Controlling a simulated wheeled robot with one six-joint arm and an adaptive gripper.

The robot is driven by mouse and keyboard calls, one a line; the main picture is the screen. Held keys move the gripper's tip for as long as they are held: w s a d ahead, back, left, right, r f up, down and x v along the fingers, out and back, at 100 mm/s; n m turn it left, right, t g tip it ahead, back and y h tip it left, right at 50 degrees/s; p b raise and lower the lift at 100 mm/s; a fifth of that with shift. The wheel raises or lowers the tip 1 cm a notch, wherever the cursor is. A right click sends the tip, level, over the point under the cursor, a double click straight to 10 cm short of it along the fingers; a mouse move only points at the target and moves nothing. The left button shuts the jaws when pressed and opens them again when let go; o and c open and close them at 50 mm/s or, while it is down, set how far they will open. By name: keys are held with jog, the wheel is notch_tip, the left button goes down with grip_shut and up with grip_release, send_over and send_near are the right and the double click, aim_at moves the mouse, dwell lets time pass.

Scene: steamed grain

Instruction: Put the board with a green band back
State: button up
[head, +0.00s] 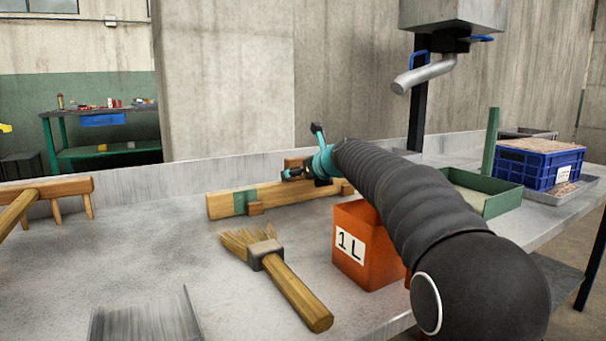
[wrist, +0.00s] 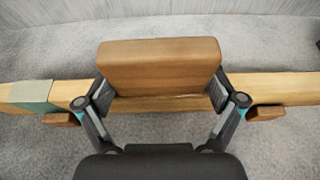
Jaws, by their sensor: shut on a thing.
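The board with a green band (head: 278,196) is a long pale wooden plank near the back of the bench, running left to right. Its green band (head: 243,198) is left of my gripper (head: 319,178). In the wrist view the board (wrist: 272,88) crosses behind my gripper (wrist: 160,88), which is shut on a brown wooden block (wrist: 160,63) at the board's middle. The block looks joined to the board as a grip. Small brown wooden pieces (wrist: 62,119) touch or stand by the board's near side. Whether the board rests on the bench is unclear. My arm hides its right end in the head view.
A wood-handled brush (head: 290,290) lies in front of the board. An orange 1 L box (head: 362,250) stands close to my arm. A green tray (head: 500,200) and blue crate (head: 541,168) are at right. A wooden rake-like tool (head: 66,187) is at left.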

jog(key=o, duration=1.4)
jog(key=shift+f, duration=0.15)
